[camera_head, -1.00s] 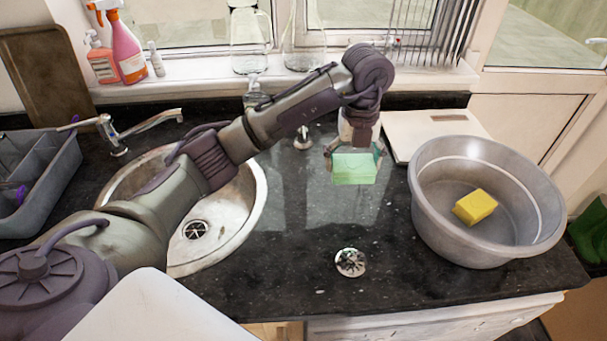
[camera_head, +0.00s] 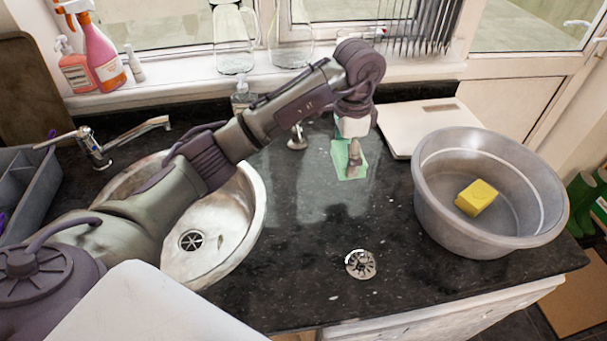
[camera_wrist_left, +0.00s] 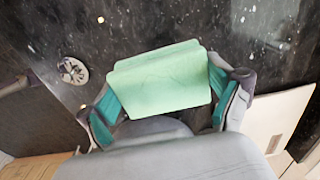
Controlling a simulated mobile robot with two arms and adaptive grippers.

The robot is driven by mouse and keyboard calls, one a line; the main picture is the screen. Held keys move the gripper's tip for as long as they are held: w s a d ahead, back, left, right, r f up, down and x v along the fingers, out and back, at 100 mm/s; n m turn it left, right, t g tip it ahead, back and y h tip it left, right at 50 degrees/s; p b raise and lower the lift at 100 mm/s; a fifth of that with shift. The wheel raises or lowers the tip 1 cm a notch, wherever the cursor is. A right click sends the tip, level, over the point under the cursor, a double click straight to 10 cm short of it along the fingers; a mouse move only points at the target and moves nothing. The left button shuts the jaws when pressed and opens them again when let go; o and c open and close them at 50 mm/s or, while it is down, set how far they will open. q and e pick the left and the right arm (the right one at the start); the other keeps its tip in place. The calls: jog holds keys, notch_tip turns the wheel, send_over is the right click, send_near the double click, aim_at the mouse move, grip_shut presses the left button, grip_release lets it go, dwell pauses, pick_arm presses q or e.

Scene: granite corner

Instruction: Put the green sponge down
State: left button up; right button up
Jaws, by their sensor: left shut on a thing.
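The green sponge (camera_head: 342,163) is held by my left gripper (camera_head: 354,158) over the dark granite counter (camera_head: 310,215), right of the round sink. In the left wrist view, the pale green sponge (camera_wrist_left: 165,82) sits between the teal finger pads of my left gripper (camera_wrist_left: 165,98), which is shut on it. The gripper points down and hides part of the sponge in the head view. I cannot tell whether the sponge touches the counter. My right gripper is not in view.
A grey basin (camera_head: 435,205) with a yellow sponge (camera_head: 476,198) inside stands at the right. A white board (camera_head: 425,120) lies behind it. A metal fitting (camera_head: 361,264) is in the counter nearer me. The sink (camera_head: 225,235) is at the left. Counter between them is clear.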

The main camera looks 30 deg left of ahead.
pick_arm(q)
jog(key=p, duration=0.3)
send_over(303, 182)
notch_tip(303, 182, down, 6)
jog(key=shift+r, duration=0.2)
notch_tip(303, 182, down, 4)
jog(key=shift+r+p, duration=0.15)
jog(key=shift+p, duration=0.5)
jog(key=shift+f, duration=0.35)
jog(key=shift+f, duration=0.1)
jog(key=o, duration=0.6)
jog(key=shift+o, duration=0.2)
